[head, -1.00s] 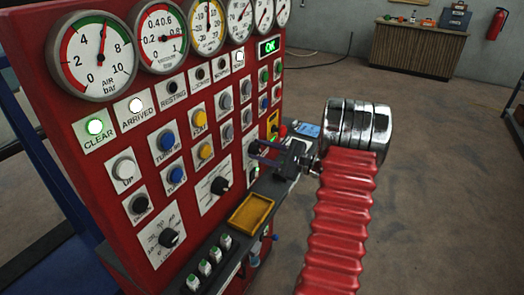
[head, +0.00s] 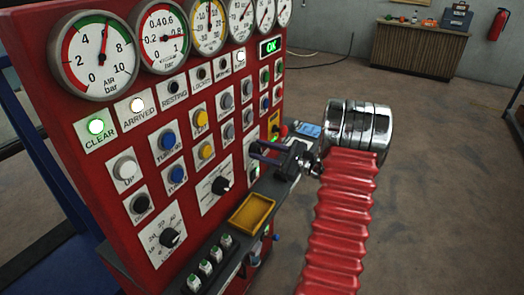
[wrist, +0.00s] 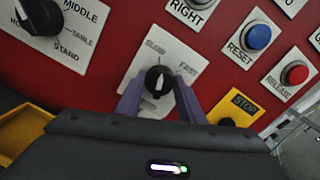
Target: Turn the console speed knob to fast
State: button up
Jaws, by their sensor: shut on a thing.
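The speed knob (wrist: 154,82) is a round black knob with a white pointer line, on a white plate (wrist: 178,52) marked SLOW and FAST. In the wrist view its pointer is roughly upright, between the two words; its exact setting is hard to tell. My gripper (wrist: 159,84) is shut on the knob, one purple finger on each side. In the head view my gripper (head: 254,152) reaches the right part of the red console panel (head: 110,195), and the knob cannot be made out there.
In the wrist view a STOP button on a yellow plate (wrist: 238,107) sits close right of the fingers. RESET (wrist: 256,37) and RELEASE (wrist: 295,73) buttons lie further right. The MIDDLE/STAND selector (wrist: 38,16) is at the left. A yellow tray (head: 251,214) sits on the console ledge below.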

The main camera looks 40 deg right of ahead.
jog(key=m, duration=1.1)
jog(key=shift+d+t+h, duration=0.25)
jog(key=shift+t+h, duration=0.05)
jog(key=shift+h, duration=0.1)
jog(key=shift+m, duration=0.3)
jog(key=o, duration=0.8)
jog(key=shift+o, duration=1.3)
jog(key=shift+a, duration=0.1)
jog(key=v, duration=1.3)
jog(key=shift+s, duration=0.35)
